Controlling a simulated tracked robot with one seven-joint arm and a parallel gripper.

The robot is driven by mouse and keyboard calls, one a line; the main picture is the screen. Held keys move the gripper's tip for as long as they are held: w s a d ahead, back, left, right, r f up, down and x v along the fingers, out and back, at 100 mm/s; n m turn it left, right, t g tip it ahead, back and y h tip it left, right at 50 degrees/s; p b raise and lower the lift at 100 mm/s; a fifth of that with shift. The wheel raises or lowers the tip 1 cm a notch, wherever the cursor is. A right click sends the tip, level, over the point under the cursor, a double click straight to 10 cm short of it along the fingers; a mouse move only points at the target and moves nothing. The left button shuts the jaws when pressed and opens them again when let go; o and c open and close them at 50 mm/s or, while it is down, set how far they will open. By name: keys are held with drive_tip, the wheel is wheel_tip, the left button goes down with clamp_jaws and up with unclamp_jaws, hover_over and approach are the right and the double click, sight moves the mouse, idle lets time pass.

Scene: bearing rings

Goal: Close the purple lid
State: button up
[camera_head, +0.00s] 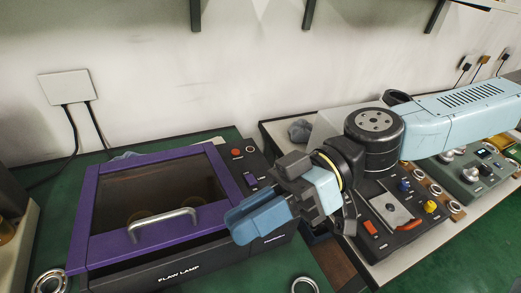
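The purple lid (90,222) is a frame around a dark see-through pane, with a silver bar handle (163,225) near its front edge. It sits over the black box (130,284) marked "FLAW LAMP". A dark gap shows between the lid's front edge and the box, so the lid looks slightly raised. Round shapes show dimly through the pane. My gripper (240,226), with blue fingers, is at the lid's right front corner. The fingers lie close together with nothing visible between them. They overlap the corner in view; I cannot tell if they touch it.
A red button (236,152) is on the box's right side. Metal rings lie on the green mat at front left (50,281) and front right (304,285). A control panel (400,215) stands on the right bench under my arm. The wall is close behind.

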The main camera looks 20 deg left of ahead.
drive_tip(key=d+r+n, duration=0.1)
drive_tip(key=d+r, duration=0.1)
drive_tip(key=d, duration=0.8)
drive_tip(key=d+r, duration=0.3)
drive_tip(key=d, duration=0.7)
drive_tip(key=w+a+f+m, duration=0.1)
drive_tip(key=w+a+f, duration=0.15)
drive_tip(key=a, duration=0.65)
drive_tip(key=w+a+f, duration=0.2)
drive_tip(key=w+a, duration=0.1)
drive_tip(key=a, duration=0.6)
drive_tip(key=s+d+r, duration=0.1)
drive_tip(key=d+r, duration=0.2)
drive_tip(key=d, duration=0.5)
drive_tip(key=w+a, duration=0.1)
drive_tip(key=w, duration=0.5)
drive_tip(key=shift+r, duration=0.25)
